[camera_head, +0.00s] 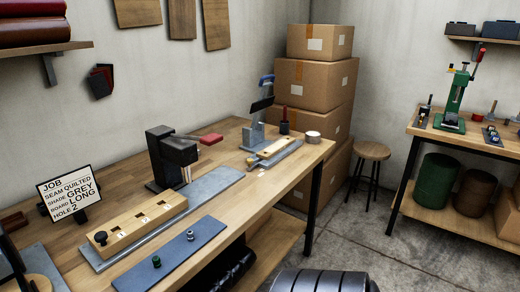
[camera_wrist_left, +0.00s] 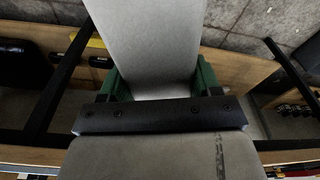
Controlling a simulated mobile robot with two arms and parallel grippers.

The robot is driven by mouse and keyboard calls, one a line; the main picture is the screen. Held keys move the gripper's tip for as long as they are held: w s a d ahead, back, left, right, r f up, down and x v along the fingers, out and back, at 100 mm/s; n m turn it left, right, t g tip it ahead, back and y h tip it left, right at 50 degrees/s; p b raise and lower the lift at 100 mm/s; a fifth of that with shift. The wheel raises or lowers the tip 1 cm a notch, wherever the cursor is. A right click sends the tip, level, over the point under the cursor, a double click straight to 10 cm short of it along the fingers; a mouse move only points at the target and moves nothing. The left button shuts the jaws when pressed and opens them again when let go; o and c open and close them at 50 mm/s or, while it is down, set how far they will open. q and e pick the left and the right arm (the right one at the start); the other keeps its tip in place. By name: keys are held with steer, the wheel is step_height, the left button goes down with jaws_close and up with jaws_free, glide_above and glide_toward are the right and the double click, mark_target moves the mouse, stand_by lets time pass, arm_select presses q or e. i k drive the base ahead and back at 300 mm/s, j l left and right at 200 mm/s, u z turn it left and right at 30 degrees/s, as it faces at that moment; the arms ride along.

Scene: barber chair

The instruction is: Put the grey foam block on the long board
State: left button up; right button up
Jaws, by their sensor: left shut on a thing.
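My left gripper (camera_wrist_left: 157,82), in the left wrist view, has green fingers shut on a plain light grey slab, which looks like the grey foam block (camera_wrist_left: 155,45). The slab runs out past the fingers to the top of that view. Neither gripper shows in the head view. The likely long board (camera_head: 216,185) is a long grey plate on the workbench, under a black press. A wooden block (camera_head: 158,209) with several holes and a black knob sits on its near part. A sign (camera_head: 69,190) reads seam quilted, shade grey, board long, hole 2.
A blue-grey strip (camera_head: 170,256) with two small pegs lies on the workbench's front side. A shorter plate with a wooden piece (camera_head: 272,149) lies farther back. Stacked cartons (camera_head: 313,88) and a stool (camera_head: 372,152) stand beyond the bench. A second bench with a green press (camera_head: 455,98) is at right.

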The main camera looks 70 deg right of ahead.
mark_target(276, 145)
steer(key=l+z, duration=0.2)
steer(key=z, duration=0.25)
steer(key=l+z, duration=0.2)
steer(key=z, duration=0.25)
steer(key=l+z, duration=0.15)
steer(key=z, duration=0.3)
steer(key=i+l+z, duration=0.1)
steer(key=z, duration=0.35)
